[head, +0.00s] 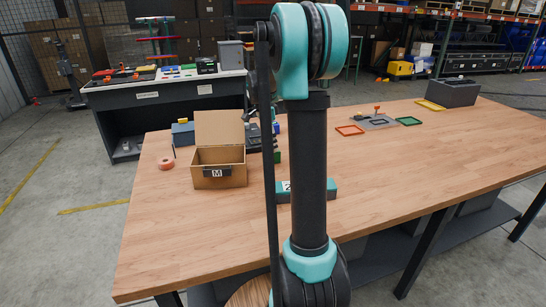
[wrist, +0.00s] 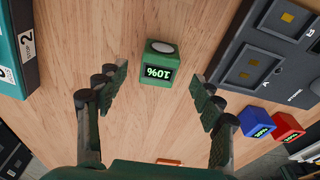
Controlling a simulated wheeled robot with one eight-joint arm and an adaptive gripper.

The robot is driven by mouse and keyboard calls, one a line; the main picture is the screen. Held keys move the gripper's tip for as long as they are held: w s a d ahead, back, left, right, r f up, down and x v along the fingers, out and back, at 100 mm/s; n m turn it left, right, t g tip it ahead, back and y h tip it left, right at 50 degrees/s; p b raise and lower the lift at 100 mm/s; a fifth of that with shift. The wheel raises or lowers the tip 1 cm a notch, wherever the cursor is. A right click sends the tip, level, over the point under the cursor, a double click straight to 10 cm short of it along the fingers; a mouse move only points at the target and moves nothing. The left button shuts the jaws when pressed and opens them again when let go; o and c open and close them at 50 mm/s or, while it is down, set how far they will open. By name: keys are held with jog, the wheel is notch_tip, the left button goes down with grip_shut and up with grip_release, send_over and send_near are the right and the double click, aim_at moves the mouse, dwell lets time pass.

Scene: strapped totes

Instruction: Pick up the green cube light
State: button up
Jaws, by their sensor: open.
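The green cube light (wrist: 162,68) stands on the wooden table in the wrist view, with a pale round top and a lit display that appears upside down and seems to read 10%. My gripper (wrist: 159,74) is open, with one finger to the left of the cube and one to the right. Both fingers are apart from it, and nothing is held. In the head view my arm hides most of this area; a small green patch (head: 277,157) shows beside it, and I cannot tell for certain whether it is the cube.
A dark dock (wrist: 265,55) with square bays lies right of the cube. A blue cube (wrist: 256,121) and a red cube (wrist: 287,127) sit lower right. A teal box marked 2 (head: 331,189) and an open cardboard box (head: 219,180) stand on the table (head: 400,170).

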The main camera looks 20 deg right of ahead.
aim_at(273, 156)
jog(key=shift+d+f, duration=0.2)
jog(key=shift+f, duration=0.7)
jog(key=shift+d+f, duration=0.25)
jog(key=shift+f, duration=0.7)
jog(key=shift+d+f, duration=0.2)
jog(key=shift+f, duration=0.7)
jog(key=c, duration=1.4)
jog(key=shift+r, duration=0.1)
jog(key=shift+c, duration=0.2)
